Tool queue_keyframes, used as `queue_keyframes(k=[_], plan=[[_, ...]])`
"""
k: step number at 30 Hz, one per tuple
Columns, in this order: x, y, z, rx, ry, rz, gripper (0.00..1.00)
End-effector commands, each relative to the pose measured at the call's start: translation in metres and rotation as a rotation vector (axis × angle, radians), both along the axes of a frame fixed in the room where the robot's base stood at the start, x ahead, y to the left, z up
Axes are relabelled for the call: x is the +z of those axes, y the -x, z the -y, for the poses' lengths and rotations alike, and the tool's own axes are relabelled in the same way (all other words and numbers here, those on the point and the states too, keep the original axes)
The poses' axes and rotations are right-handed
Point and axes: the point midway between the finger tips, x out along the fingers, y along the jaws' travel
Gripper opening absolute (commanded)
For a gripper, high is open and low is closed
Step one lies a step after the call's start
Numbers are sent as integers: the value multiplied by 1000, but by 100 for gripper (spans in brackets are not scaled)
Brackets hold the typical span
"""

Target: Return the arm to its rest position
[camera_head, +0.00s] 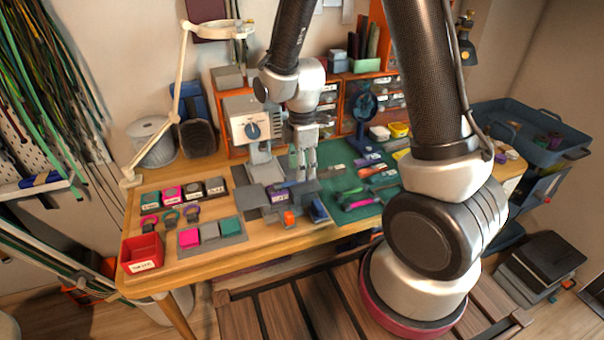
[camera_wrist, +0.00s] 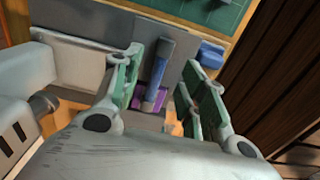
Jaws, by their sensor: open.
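The green mat (camera_head: 335,158) holds several coloured cords. A red bin (camera_head: 142,252) and coloured blocks (camera_head: 210,232) are at left. A white lamp (camera_head: 178,85) and blue fan (camera_head: 364,108) stand behind.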

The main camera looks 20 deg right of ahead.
Motion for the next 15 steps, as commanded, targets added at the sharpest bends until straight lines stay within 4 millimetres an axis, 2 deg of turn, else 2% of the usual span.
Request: queue_keyframes(k=[1,6,10,15], plan=[[13,-2,0,0,-2,7,42],[51,-1,0,0,-2,6,42],[73,-1,0,0,-1,3,42],[86,0,0,0,0,0,42]])
